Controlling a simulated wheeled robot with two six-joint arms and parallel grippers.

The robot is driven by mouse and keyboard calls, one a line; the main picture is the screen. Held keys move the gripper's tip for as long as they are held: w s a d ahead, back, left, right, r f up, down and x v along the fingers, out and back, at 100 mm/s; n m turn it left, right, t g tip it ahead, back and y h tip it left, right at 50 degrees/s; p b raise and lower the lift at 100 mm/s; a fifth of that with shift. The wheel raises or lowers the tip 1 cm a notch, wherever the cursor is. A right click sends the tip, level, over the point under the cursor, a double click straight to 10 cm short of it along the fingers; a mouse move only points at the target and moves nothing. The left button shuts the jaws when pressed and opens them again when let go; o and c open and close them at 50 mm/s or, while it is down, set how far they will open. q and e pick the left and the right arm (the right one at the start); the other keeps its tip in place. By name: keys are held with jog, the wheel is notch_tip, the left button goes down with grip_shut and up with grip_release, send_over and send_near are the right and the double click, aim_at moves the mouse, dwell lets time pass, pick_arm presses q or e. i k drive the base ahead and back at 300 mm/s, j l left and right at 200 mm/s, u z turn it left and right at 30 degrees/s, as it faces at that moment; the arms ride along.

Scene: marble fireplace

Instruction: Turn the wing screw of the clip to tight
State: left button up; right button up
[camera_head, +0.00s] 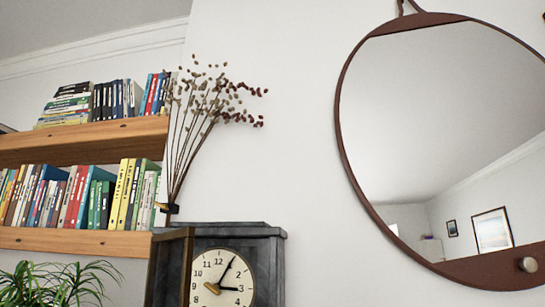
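A small dark piece with a brass-coloured part (164,207) sits at the foot of a bunch of dried stems (186,150), just above the left end of a dark clock (266,255). It may be the clip with its wing screw, but it is too small to tell its shape or how the screw is turned. Neither of my grippers is in view.
The clock has a pale round dial (222,277) and a brown panel (170,270) standing at its left side. Wooden shelves (80,242) with books are on the left, above a green plant (60,284). A round brown-framed mirror (440,130) hangs at right, with a pale knob (528,265).

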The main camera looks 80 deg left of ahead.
aim_at(164, 206)
jog(key=l+u, duration=0.1)
jog(key=u, duration=0.35)
jog(key=l+u, duration=0.1)
jog(key=u, duration=0.35)
jog(key=l+u, duration=0.1)
jog(key=u, duration=2.3)
jog(key=l+u, duration=0.15)
jog(key=k+j, duration=0.05)
